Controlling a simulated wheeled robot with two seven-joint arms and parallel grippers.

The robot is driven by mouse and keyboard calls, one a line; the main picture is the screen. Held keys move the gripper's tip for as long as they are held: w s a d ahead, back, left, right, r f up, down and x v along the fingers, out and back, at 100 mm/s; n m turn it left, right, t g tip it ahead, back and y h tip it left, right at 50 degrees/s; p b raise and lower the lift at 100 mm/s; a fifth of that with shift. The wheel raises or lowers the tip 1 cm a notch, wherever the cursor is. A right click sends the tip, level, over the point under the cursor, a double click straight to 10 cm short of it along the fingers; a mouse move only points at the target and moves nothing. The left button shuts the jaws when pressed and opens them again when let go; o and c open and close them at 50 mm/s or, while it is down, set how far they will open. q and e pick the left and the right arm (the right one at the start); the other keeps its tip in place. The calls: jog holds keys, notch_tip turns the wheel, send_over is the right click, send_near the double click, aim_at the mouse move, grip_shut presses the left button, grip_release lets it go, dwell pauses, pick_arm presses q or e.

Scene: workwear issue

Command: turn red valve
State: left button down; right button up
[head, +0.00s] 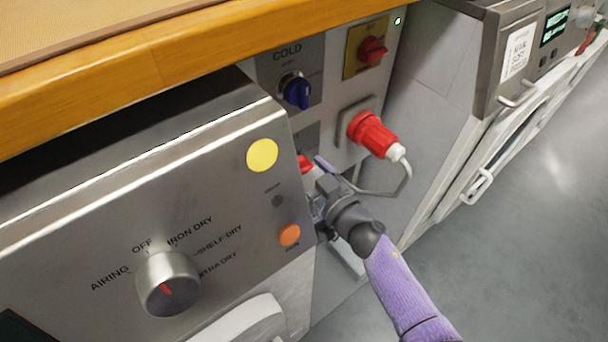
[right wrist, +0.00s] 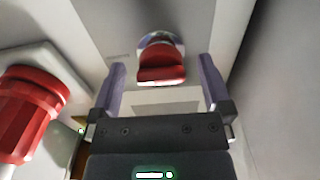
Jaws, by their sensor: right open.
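The red valve (right wrist: 161,68) is a red knob on a round base on a pale panel, ahead of and between the fingertips in the right wrist view. In the head view only a bit of the red valve (head: 305,164) shows, past the edge of the steel control panel. My right gripper (head: 318,176) is in front of it, with the rest of the valve hidden. In the right wrist view my right gripper (right wrist: 162,84) is open, one purple finger on each side of the knob. I cannot tell whether either finger touches it. My left gripper is not in view.
A blue valve (head: 297,92) marked COLD and a red switch (head: 372,50) on a yellow plate are above. A large red plug (head: 372,133) with a grey cable is close beside my right gripper. The steel control panel (head: 215,190) juts out on the left. Floor (head: 500,240) is clear at right.

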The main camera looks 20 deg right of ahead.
jog(key=shift+w, duration=0.2)
jog(key=shift+c, duration=0.5)
jog(key=c, duration=1.1)
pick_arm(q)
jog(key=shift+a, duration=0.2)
pick_arm(e)
jog(key=shift+c, duration=0.2)
